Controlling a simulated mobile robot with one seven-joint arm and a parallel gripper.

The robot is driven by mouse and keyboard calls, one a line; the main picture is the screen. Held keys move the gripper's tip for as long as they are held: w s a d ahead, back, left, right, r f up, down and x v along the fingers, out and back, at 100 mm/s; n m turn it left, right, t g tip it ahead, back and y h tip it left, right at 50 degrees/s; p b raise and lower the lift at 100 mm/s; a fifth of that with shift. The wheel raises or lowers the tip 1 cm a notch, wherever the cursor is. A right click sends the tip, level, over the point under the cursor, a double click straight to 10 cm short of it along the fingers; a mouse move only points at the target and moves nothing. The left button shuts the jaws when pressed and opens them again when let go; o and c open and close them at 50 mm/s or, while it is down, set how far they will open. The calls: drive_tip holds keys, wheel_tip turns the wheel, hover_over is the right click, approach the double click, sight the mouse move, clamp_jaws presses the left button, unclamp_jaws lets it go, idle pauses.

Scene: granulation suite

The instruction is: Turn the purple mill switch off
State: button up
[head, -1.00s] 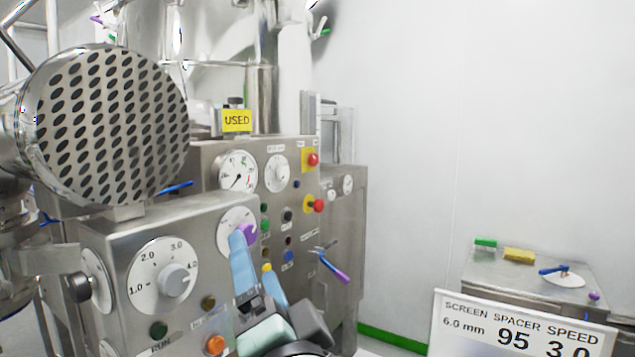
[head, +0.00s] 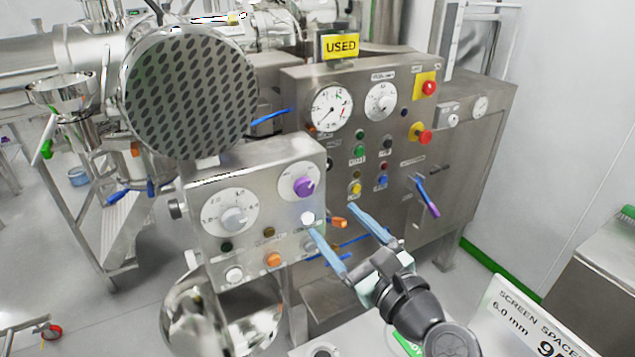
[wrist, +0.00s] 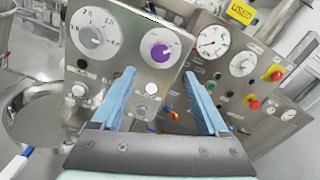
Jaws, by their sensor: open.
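The purple mill switch (head: 303,187) is a round purple knob on a white dial, at the upper right of the front steel control box (head: 257,158). It also shows in the wrist view (wrist: 160,52), above and between my fingers. My gripper (head: 332,222) is open and empty, with two blue fingers apart. In the head view it is below and to the right of the purple knob and does not touch it. The left finger's tip is close to a white button (head: 307,218) under the knob.
A larger dial with a grey knob (head: 233,218) is left of the purple one. Behind stands a panel with gauges, buttons and red stops (head: 424,136). A perforated round screen (head: 190,90) is above the box. A blue-purple handle (head: 428,197) is at right.

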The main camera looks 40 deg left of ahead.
sight(306, 190)
drive_tip(key=p+x, duration=0.2)
drive_tip(key=x, duration=0.8)
drive_tip(key=shift+w+a, duration=0.2)
drive_tip(key=shift+a, duration=0.15)
drive_tip(key=shift+c, duration=0.4)
clamp_jaws()
